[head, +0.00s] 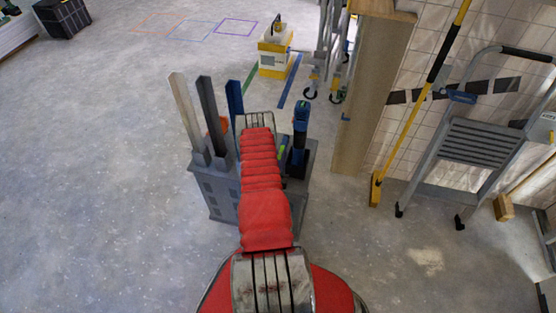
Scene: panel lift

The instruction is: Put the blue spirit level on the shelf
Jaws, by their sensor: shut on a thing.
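A narrow blue upright bar (235,101), which looks like the blue spirit level, stands at the back of the grey tool cart (222,204). A dark grey bar (211,117) and a pale bar (186,116) stand to its left. My red arm reaches over the cart and covers its middle. My gripper is hidden beyond the far end of the arm, so its hold and its contact with the blue bar do not show. No shelf surface can be made out for certain.
A blue and black tool (300,128) stands at the cart's right. A yellow and white box (273,58) is on the floor behind. A wooden panel (372,95), yellow-handled pole (414,105) and step ladder (478,140) line the right. The left floor is open.

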